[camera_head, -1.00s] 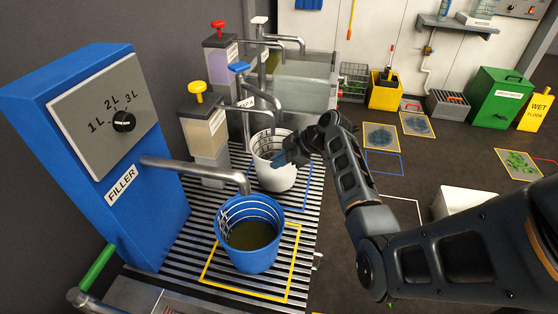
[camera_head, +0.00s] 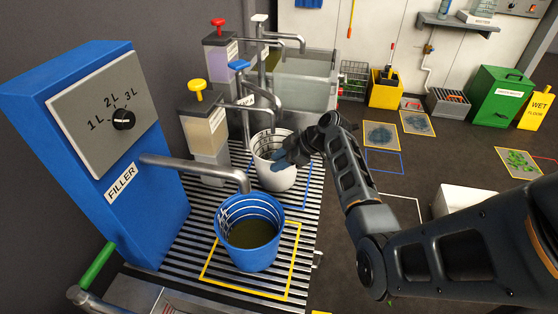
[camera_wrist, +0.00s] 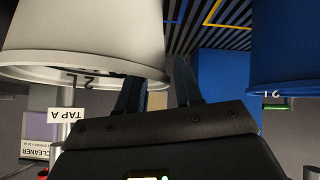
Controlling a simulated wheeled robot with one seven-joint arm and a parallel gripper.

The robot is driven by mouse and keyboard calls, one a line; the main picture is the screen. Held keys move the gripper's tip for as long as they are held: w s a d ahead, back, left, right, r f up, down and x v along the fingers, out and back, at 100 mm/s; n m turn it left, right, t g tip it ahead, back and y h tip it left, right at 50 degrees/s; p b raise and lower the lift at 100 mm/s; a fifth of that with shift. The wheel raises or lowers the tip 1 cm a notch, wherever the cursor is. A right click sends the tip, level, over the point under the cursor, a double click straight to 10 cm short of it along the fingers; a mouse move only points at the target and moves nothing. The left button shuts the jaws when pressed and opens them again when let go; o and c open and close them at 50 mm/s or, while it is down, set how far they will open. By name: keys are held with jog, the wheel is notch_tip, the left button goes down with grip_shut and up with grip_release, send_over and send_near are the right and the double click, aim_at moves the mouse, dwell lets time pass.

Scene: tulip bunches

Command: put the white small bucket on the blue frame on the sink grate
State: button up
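The white small bucket (camera_head: 274,178) stands upright on the sink grate (camera_head: 190,240), within the blue frame (camera_head: 308,190) as far as I can see. Its body hides part of that frame. My gripper (camera_head: 286,158) is at the bucket's right rim. In the wrist view, which is upside down, the white bucket (camera_wrist: 85,30) fills the left side. My gripper (camera_wrist: 160,88) shows two fingers apart, one by the rim's inner side and one outside the wall. A gap shows between the outer finger and the wall, so it looks open.
A blue bucket (camera_head: 254,258) with dark liquid stands in the yellow frame (camera_head: 297,252) under the spout of the blue filler (camera_head: 80,160). Several soap dispensers and taps line the left side. The blue bucket (camera_wrist: 285,40) is close to my gripper's right in the wrist view.

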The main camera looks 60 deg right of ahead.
jog(key=v, duration=1.2)
